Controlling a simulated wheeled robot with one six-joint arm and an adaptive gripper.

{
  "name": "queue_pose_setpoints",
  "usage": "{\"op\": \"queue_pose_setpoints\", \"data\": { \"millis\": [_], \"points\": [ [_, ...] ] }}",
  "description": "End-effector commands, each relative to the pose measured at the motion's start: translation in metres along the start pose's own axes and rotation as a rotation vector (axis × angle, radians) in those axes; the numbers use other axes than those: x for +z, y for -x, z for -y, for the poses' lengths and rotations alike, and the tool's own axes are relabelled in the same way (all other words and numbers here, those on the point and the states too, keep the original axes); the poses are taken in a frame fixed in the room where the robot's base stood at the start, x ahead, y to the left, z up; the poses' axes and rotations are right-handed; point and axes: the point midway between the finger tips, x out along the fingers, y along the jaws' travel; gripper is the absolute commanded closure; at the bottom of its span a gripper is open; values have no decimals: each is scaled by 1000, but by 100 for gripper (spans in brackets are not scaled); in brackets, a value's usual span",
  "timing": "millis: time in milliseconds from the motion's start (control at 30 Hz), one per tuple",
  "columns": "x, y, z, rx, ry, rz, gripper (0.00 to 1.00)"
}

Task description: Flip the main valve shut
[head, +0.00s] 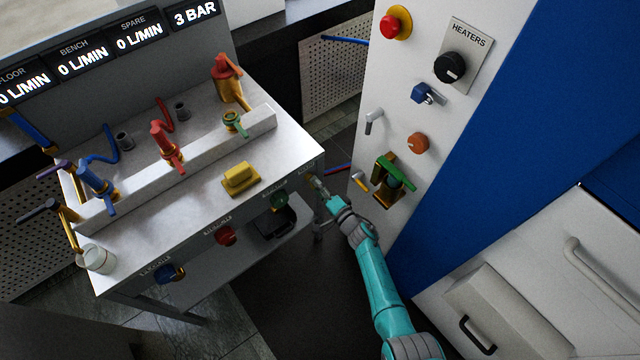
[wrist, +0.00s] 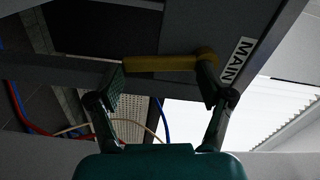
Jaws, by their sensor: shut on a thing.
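The main valve's yellow lever (wrist: 160,63) lies nearly level across the wrist view, beside a white label reading MAIN (wrist: 236,60) on the grey bench front. Its rounded hub end is at the right, by my right finger, and its free end is by my left finger. My gripper (wrist: 162,76) is shut on the lever, with a finger at each end of it. In the head view my gripper (head: 322,190) is at the right front corner of the bench, where the lever is too small to make out clearly.
The grey bench (head: 190,205) carries blue, red and green valves on its front and several taps on top. A yellow block (head: 239,178) sits on it. A white panel (head: 395,75) with knobs and a green-handled valve (head: 394,172) stands close to the right of my arm.

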Motion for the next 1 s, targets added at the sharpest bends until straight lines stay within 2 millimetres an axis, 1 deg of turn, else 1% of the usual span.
{"op": "queue_pose_setpoints", "data": {
  "millis": [33,200,400,967,1000],
  "points": [
    [-1,-6,5,-3,-26,-2,83],
    [3,-6,4,-3,-120,-2,83],
    [6,-6,4,-3,-185,-2,83],
    [7,-6,4,-3,-214,-2,83],
    [7,-6,4,-3,-214,-2,13]
  ]
}}
